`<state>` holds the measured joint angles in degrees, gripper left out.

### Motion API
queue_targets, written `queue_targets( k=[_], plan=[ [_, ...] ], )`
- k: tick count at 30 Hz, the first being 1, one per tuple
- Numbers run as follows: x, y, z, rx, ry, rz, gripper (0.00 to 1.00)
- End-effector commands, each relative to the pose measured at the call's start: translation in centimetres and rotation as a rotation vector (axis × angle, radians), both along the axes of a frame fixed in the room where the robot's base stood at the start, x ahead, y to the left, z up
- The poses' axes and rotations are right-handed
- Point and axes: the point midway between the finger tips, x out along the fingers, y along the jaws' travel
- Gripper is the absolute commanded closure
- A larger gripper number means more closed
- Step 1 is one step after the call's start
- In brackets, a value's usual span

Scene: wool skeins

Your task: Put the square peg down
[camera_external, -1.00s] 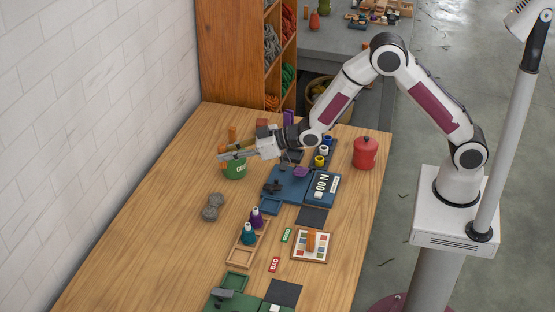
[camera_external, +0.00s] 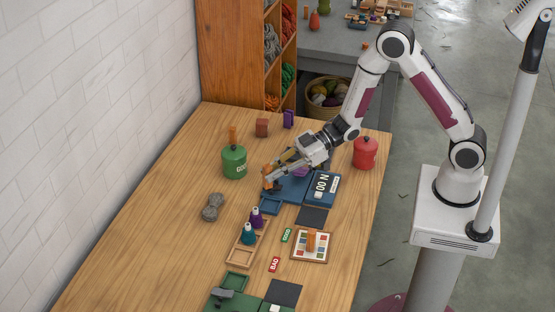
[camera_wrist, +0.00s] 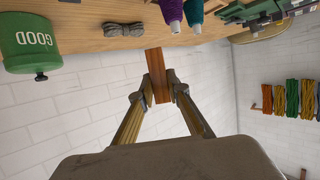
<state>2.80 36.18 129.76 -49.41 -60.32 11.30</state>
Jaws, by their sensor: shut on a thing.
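My gripper (camera_external: 272,174) is shut on an orange-brown square peg (camera_external: 266,170). It holds the peg over the table, near the blue tray unit (camera_external: 293,189); the exact height above the surface is unclear. In the wrist view the peg (camera_wrist: 154,62) is pinched between the two fingertips (camera_wrist: 156,86), and its far end points toward the table's edge. The wrist picture is upside down, with the wooden table (camera_wrist: 100,30) at the top.
A green GOOD pot (camera_external: 234,163) stands left of my gripper, with an orange post (camera_external: 233,134) behind it. A red pot (camera_external: 365,153) stands right. A grey skein (camera_external: 212,207) and purple (camera_external: 257,217) and teal (camera_external: 249,233) cones lie nearer. The left table area is clear.

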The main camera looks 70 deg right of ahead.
Motion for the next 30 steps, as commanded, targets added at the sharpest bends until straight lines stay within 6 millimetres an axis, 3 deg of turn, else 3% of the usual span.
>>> queue_targets(
  k=[9,15,20,30],
  plan=[
    [-9.7,4.6,-0.8,0.000,0.000,0.266,0.97],
    [-14.5,6.9,-0.8,0.000,-0.001,0.395,0.97],
    [-16.4,7.9,-0.2,-0.001,-0.005,0.452,0.97],
    [-16.3,7.9,0.0,-0.001,-0.002,0.442,0.97]
  ],
)
